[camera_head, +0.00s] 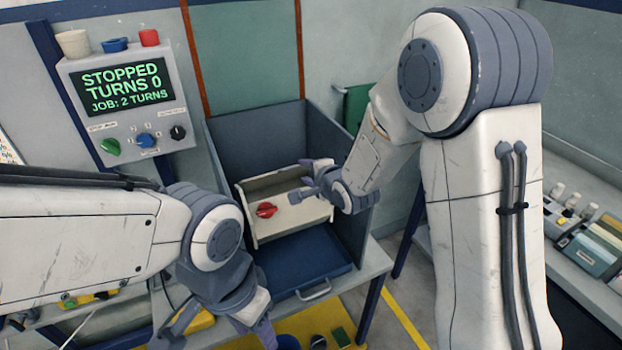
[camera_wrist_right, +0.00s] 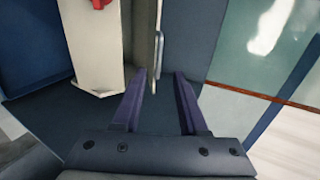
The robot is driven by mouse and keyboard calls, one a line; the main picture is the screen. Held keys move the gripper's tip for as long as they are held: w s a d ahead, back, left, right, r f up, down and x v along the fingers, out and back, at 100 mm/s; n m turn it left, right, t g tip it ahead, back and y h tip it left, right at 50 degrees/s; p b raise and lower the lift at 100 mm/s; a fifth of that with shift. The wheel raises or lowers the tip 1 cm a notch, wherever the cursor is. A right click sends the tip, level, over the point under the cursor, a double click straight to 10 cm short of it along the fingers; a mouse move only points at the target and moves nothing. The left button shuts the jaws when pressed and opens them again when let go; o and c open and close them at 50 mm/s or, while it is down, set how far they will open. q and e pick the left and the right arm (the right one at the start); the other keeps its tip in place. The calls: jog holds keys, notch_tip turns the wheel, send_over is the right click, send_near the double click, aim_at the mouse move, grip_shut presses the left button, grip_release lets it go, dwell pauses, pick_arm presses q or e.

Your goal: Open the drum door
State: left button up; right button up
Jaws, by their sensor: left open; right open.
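The cream drum (camera_head: 290,221) sits in a blue-grey open housing in the head view, with a red knob (camera_head: 266,210) on its front panel. It also shows in the right wrist view (camera_wrist_right: 94,50), with the red knob (camera_wrist_right: 100,3) at the top edge. My right gripper (camera_head: 306,180) is at the drum's upper right side, open. In the right wrist view its fingertips (camera_wrist_right: 159,73) are apart, with a thin cream panel edge (camera_wrist_right: 156,30) between them in the picture; contact cannot be told. My left gripper (camera_head: 222,332) is open and empty, low in front of the housing.
The housing's wall (camera_head: 240,125) rises behind the drum. A blue tray (camera_head: 300,262) with a handle lies below it. A control box (camera_head: 130,105) at upper left reads "STOPPED, TURNS 0, JOB: 2 TURNS". A side bench (camera_head: 590,280) with bottles stands at right.

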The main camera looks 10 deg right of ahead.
jog(key=shift+v, duration=1.6)
